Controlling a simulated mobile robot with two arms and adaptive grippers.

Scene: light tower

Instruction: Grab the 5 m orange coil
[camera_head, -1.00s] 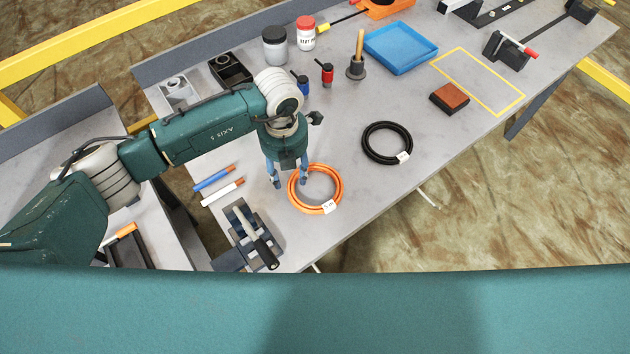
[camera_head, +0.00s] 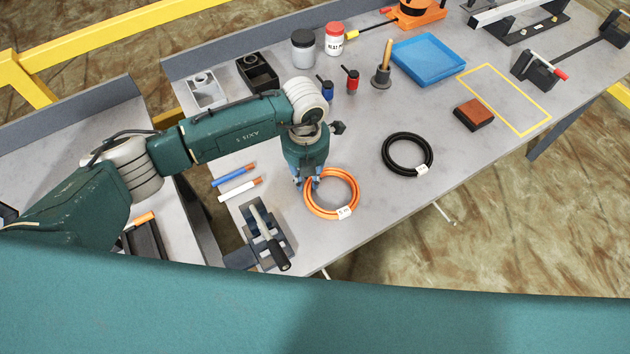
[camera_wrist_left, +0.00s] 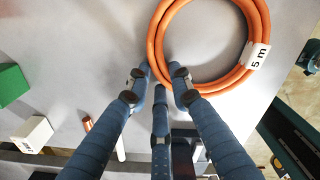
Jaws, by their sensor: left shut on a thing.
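The orange coil (camera_head: 357,192) lies on the grey bench, and its white label reads "5 m" in the left wrist view (camera_wrist_left: 258,56). My left gripper (camera_head: 305,184) points down at the coil's left side, and its fingers are shut on the orange tubing. In the left wrist view, the blue fingers (camera_wrist_left: 160,78) sit on both sides of the coil's near left part. The fingertips partly hide the tubing there. The coil looks flat on the bench. My right gripper is not in view.
A black coil (camera_head: 431,153) lies to the right. A dark clamp-like fixture with a handle (camera_head: 268,235) stands close at the near left. Blue (camera_head: 233,175) and white (camera_head: 240,190) marker-like sticks lie left of the gripper. A blue tray (camera_head: 428,60) is farther back. Bench between the coils is clear.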

